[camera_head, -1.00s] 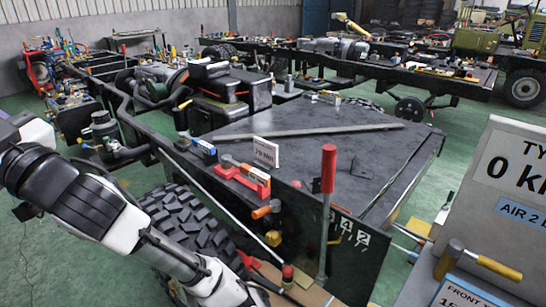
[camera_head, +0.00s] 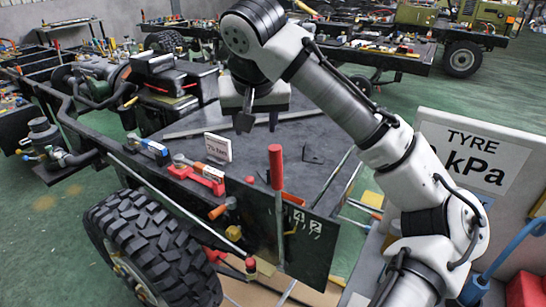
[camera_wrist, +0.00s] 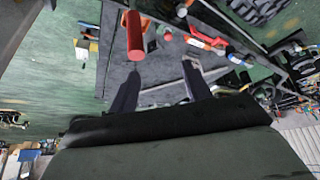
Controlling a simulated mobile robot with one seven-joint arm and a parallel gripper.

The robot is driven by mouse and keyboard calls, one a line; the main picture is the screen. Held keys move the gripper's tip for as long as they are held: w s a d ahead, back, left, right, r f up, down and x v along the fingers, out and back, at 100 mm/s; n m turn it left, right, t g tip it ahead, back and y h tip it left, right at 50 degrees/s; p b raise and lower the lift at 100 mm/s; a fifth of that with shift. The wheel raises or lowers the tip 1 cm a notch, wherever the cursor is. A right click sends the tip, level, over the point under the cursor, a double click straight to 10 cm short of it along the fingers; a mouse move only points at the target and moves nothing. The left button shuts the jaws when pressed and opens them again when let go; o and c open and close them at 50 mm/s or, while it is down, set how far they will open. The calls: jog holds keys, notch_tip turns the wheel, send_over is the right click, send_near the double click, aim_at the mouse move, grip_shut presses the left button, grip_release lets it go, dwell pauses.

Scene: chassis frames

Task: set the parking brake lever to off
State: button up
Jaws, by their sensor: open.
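The parking brake lever is a tall grey rod with a red grip (camera_head: 276,167), standing near upright at the front corner of the dark chassis deck in the head view. Its red grip also shows in the wrist view (camera_wrist: 134,36), just beyond the left fingertip. My gripper (camera_head: 245,122) hangs over the deck, behind and a little left of the lever in the head view. In the wrist view my gripper's two dark fingers (camera_wrist: 160,68) stand wide apart with nothing held between them. I cannot tell whether the left finger touches the grip.
A red tool (camera_head: 198,176) and a small white sign (camera_head: 218,147) sit near the deck's left edge. A large tyre (camera_head: 152,245) is at lower left. A grey box with a tyre-pressure sign (camera_head: 475,150) stands at right, partly behind my arm.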

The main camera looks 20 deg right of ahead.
aim_at(276, 162)
jog(key=shift+m+g+h, duration=0.3)
jog(key=shift+m+g, duration=0.2)
jog(key=w+d+f, duration=0.1)
jog(key=f, duration=0.3)
jog(key=d+f+p, duration=0.1)
jog(key=d+f, duration=0.1)
jog(key=f, duration=0.2)
jog(key=w+d+f+p, duration=0.1)
jog(key=d+f, duration=0.1)
jog(key=f, duration=0.2)
jog(key=shift+w+d+f, duration=0.1)
jog(key=shift+w+f, duration=0.05)
jog(key=shift+w, duration=0.15)
jog(key=shift+c, duration=0.4)
grip_shut()
